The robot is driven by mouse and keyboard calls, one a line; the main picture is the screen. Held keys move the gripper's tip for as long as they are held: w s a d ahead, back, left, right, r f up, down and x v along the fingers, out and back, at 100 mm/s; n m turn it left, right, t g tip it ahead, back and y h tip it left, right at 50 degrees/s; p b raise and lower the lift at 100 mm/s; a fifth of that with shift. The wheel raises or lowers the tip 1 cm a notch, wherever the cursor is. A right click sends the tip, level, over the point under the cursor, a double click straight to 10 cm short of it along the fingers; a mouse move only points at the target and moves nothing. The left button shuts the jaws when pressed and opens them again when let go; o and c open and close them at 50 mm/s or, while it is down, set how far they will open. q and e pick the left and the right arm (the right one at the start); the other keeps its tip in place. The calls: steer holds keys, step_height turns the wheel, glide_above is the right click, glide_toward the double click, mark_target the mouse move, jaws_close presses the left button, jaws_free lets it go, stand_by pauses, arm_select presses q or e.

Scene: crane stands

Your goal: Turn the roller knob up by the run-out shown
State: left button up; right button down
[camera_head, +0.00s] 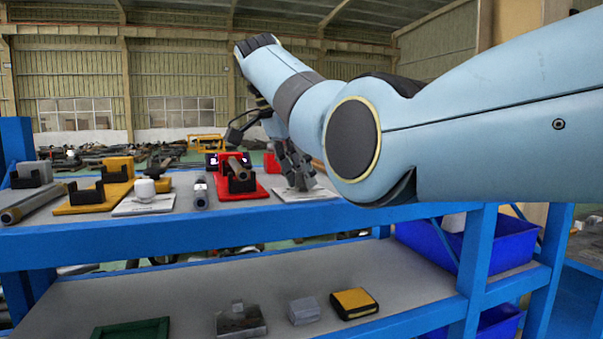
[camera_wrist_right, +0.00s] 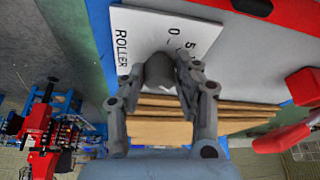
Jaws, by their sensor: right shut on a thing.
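My right gripper (camera_head: 299,172) reaches down over a white dial plate (camera_head: 283,195) at the right of the blue bench's top. In the right wrist view, the gripper (camera_wrist_right: 165,78) is shut on a dark grey round knob (camera_wrist_right: 159,68), with a finger on each side. The white plate (camera_wrist_right: 150,28) under it reads "ROLLER", with a 0 and a 5 by the knob. The knob's pointer cannot be made out. A small dark display (camera_head: 212,160) with lit digits, too small to read, stands left of the red stand. My left gripper is not in view.
A red stand (camera_head: 240,182) holding a bar is just left of the gripper. Further left are a white knob (camera_head: 145,188) on another plate, a yellow stand (camera_head: 92,195) and a long grey rod (camera_head: 32,203). The lower shelf (camera_head: 380,268) holds several small items.

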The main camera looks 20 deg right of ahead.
steer(key=shift+w+d+r+m+g, duration=0.1)
steer(key=shift+m+g, duration=0.2)
steer(key=shift+m, duration=0.5)
steer(key=shift+w+m+g, duration=0.1)
steer(key=shift+m+g, duration=0.2)
steer(key=shift+m, duration=0.5)
steer(key=shift+s, duration=0.1)
steer(key=c, duration=1)
jaws_free()
